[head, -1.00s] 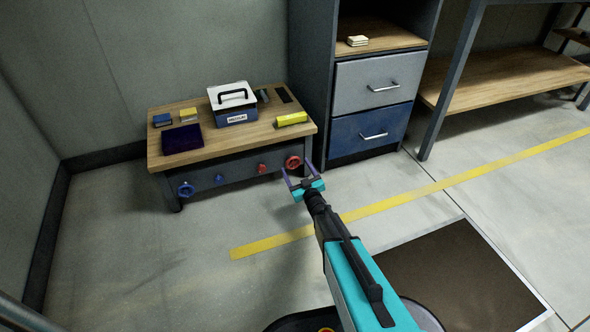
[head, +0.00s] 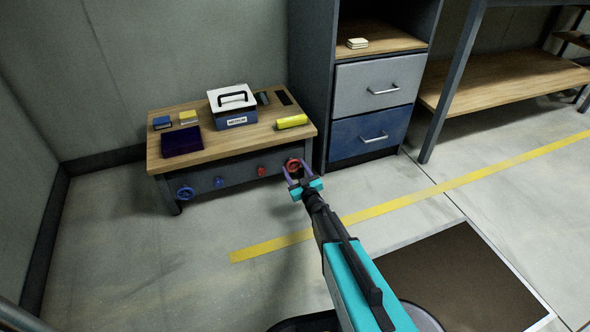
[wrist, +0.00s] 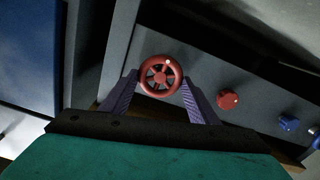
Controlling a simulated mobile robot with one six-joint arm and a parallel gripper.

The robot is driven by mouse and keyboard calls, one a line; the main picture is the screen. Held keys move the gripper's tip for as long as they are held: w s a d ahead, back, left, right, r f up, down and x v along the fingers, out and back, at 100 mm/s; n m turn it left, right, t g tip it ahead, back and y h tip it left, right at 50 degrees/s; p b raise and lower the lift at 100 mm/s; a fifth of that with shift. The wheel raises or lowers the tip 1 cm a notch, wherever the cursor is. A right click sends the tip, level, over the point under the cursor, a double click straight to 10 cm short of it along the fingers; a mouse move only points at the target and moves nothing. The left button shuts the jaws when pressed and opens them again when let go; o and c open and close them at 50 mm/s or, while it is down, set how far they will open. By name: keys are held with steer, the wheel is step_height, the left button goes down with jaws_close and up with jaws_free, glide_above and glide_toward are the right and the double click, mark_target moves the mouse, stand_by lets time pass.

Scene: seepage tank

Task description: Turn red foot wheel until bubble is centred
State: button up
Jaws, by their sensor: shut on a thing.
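The red foot wheel (head: 293,164) is at the right end of the low table's front rail. In the wrist view the spoked red wheel (wrist: 160,73) shows a small pale dot near its upper right rim. My gripper (head: 291,169) is shut on this wheel, with one purple finger on each side of it in the wrist view. A yellow bar (head: 292,121) lies on the table top at the right. No bubble can be made out in either view.
The low wooden table (head: 240,147) also carries a white-and-blue box (head: 233,107) and a dark purple pad (head: 182,141). A blue wheel (head: 186,193), a blue knob (head: 219,182) and a red knob (head: 262,171) sit left along the rail. A drawer cabinet (head: 372,140) stands at the right.

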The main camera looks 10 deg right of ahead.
steer(key=shift+r+m+p, duration=0.1)
steer(key=shift+m+p, duration=0.4)
steer(key=shift+p, duration=0.25)
steer(key=m+p, duration=0.2)
steer(key=p, duration=0.1)
steer(key=shift+d, duration=0.1)
steer(key=m+p, duration=0.5)
steer(key=shift+d, duration=0.1)
steer(key=m+p, duration=0.4)
steer(key=shift+m, duration=0.4)
steer(key=m+p, duration=0.2)
steer(key=m, duration=0.1)
steer(key=m+p, duration=0.1)
steer(key=m, duration=0.1)
steer(key=shift+d+f, duration=0.1)
steer(key=shift+f, duration=0.2)
steer(key=shift+p, duration=0.3)
steer(key=o, duration=1.1)
